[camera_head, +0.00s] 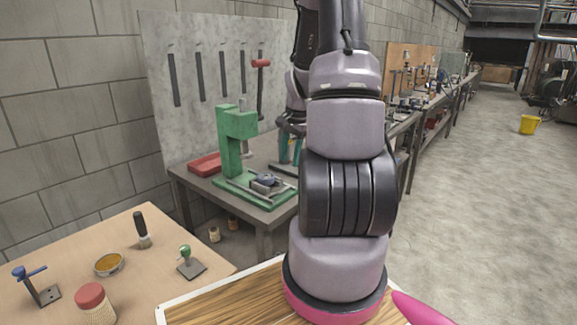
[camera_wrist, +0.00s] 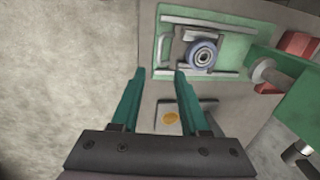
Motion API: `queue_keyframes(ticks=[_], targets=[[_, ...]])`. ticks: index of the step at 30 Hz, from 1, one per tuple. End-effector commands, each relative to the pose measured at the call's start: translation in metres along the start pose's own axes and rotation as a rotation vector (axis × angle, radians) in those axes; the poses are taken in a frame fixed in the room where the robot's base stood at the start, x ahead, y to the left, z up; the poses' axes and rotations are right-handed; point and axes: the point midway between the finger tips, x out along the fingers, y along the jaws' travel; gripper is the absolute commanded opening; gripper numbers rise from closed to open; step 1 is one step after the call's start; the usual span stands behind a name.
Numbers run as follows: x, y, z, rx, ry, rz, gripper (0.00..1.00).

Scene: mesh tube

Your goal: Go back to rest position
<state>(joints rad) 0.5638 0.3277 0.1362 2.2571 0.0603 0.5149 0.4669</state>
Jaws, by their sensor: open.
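My gripper (camera_head: 290,150) is partly hidden behind my own arm in the head view, over the workbench with the green press. In the wrist view my gripper (camera_wrist: 160,72) has two teal fingers spread apart with nothing between their tips. The green press (camera_head: 232,150) stands on the metal workbench (camera_head: 262,222), to the left of my gripper. In the wrist view the press base (camera_wrist: 233,53) lies beyond the fingertips, with a round blue-grey part (camera_wrist: 201,54) on it. A small plate with a yellow disc (camera_wrist: 172,118) lies on the bench below the fingers.
A red tray (camera_head: 205,163) sits by the press. A nearer table (camera_head: 150,230) holds a red-lidded jar (camera_head: 94,303), a blue-handled tool (camera_head: 38,286), a brush (camera_head: 142,230), a dish (camera_head: 109,264) and a green-knobbed stamp (camera_head: 188,262). Open floor (camera_head: 470,220) lies right, with a yellow bucket (camera_head: 529,124).

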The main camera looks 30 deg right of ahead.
Motion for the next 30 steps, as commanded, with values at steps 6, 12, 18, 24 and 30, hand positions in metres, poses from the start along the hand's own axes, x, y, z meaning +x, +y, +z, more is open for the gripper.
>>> queue_keyframes(ticks=[6, 12, 18, 24, 30], targets=[[-0.002, 0.0, 0.0, 0.0, 0.0, 0.0, 0.45], [-0.002, 0.0, 0.0, 0.0, 0.0, 0.0, 0.45], [-0.006, -0.002, 0.002, -0.009, 0.004, -0.004, 0.45], [-0.057, -0.02, 0.031, -0.128, 0.052, -0.046, 0.45], [-0.136, -0.032, 0.091, -0.33, 0.121, -0.127, 0.45]])
